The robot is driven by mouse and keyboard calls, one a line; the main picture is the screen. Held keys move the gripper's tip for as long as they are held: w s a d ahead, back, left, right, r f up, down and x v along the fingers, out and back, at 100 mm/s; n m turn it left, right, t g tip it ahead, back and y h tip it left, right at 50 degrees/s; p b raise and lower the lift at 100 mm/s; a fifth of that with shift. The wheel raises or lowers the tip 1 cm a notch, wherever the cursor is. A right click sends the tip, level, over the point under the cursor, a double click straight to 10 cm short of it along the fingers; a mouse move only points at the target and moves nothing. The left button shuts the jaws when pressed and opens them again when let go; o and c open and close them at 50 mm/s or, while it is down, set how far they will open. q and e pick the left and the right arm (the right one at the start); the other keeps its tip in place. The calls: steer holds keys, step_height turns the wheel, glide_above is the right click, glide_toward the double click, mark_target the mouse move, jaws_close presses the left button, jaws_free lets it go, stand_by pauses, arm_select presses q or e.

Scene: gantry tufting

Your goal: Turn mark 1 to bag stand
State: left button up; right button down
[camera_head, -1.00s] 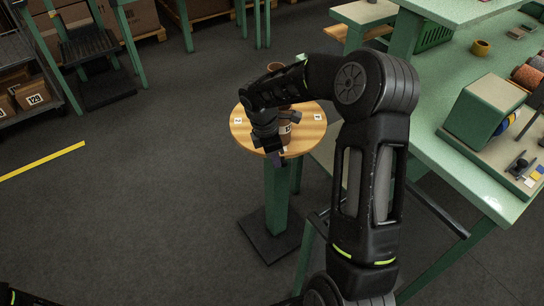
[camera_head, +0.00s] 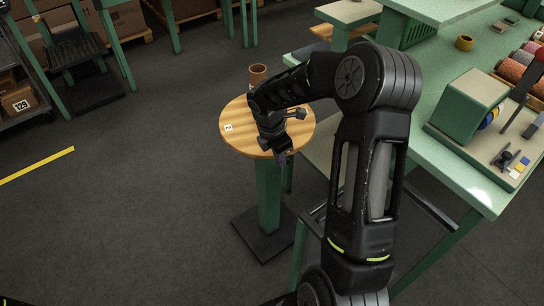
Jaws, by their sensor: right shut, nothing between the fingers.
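A round wooden turntable top (camera_head: 238,112) sits on a green post (camera_head: 268,195) with a dark square base. A white label (camera_head: 228,128) lies on its left side; its print is too small to read for sure. A brown cup-like container (camera_head: 257,74) stands at the far edge of the top. My right gripper (camera_head: 282,156) points down at the near edge of the round top, shut and empty. My left gripper is not in view.
A green workbench (camera_head: 440,75) with a box-shaped device (camera_head: 470,108), yarn spools (camera_head: 512,70) and a small yellow pot (camera_head: 464,43) fills the right. Shelving with cartons (camera_head: 20,100) stands at the left. The floor left of the post is clear, with a yellow stripe (camera_head: 38,165).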

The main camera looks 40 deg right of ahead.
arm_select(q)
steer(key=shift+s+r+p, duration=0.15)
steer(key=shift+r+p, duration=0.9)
arm_select(e)
steer(key=s+d+n, duration=0.2)
steer(key=d, duration=0.3)
steer(key=shift+d, duration=0.4)
steer(key=shift+w, duration=0.1)
